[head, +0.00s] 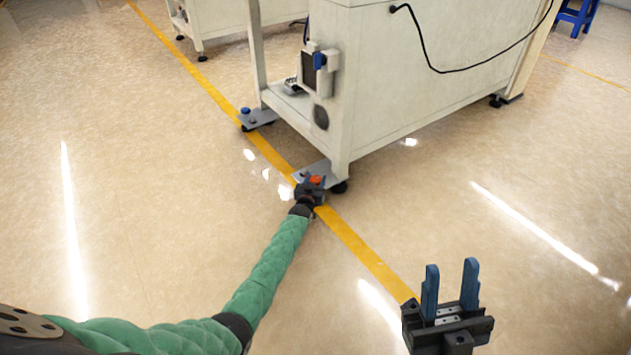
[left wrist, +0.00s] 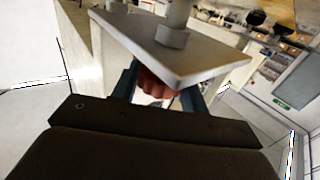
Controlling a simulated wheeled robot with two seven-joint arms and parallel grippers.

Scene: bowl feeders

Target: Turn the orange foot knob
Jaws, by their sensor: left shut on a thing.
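The orange foot knob (head: 316,180) is low at the near corner of the white machine, by a grey foot plate (head: 312,171). My left gripper (head: 312,184) is at the knob, with its fingers on either side of it. In the left wrist view the knob (left wrist: 153,82) sits under the grey plate (left wrist: 185,50), between the two blue fingers, and the gripper is shut on it. The plate hides the knob's upper part there. My right gripper (head: 450,290) is open and empty, raised at the lower right, far from the knob.
The white machine (head: 420,85) stands on a glossy beige floor. A second foot plate with a blue knob (head: 245,111) is further back along the yellow floor line (head: 355,243). A black cable (head: 450,70) hangs on the machine's side. The floor around my left arm is clear.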

